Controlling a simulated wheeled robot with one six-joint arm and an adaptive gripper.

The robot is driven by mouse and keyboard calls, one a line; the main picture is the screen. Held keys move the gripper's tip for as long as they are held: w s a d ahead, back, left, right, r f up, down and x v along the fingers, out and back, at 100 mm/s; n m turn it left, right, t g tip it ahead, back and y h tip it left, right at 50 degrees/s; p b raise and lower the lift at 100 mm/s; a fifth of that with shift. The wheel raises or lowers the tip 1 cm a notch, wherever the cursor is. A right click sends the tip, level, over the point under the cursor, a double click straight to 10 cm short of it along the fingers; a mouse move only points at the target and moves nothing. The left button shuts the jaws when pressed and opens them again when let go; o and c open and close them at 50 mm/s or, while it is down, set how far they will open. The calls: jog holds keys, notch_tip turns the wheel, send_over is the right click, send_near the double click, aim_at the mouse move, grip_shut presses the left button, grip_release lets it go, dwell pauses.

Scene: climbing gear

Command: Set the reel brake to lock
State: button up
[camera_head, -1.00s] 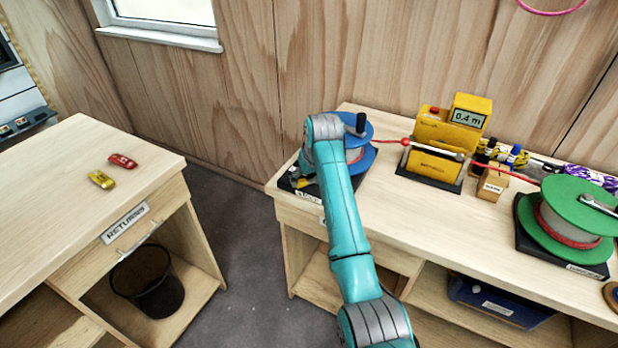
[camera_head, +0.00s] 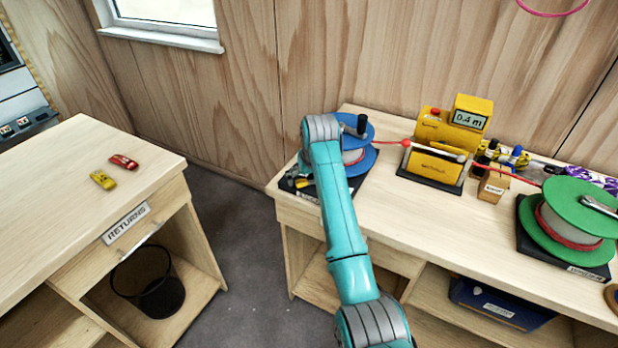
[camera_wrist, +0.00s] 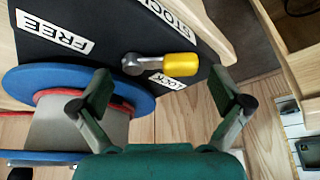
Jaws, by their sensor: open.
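The reel with blue flanges (camera_head: 361,150) stands at the left end of the bench, partly hidden by my arm. It also shows at the left of the wrist view (camera_wrist: 95,85). Its black base plate (camera_wrist: 95,15) bears a FREE label (camera_wrist: 54,34) and a LOCK label (camera_wrist: 168,80), the latter partly covered. The brake lever has a metal pivot and a yellow handle (camera_wrist: 180,64). The handle points right in the wrist view, away from FREE and close beside LOCK. My gripper (camera_wrist: 165,85) is open and empty, its fingers apart on either side below the handle; contact cannot be told.
A yellow length meter (camera_head: 435,160) stands right of the blue reel, with red cord running through to a green reel (camera_head: 570,215). A returns table (camera_head: 60,190) with red and yellow items stands at the left, across a floor gap.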

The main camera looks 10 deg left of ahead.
jog(key=v, duration=1.1)
jog(key=shift+s+r, duration=0.2)
jog(key=shift+r, duration=0.1)
jog(key=shift+d, duration=0.1)
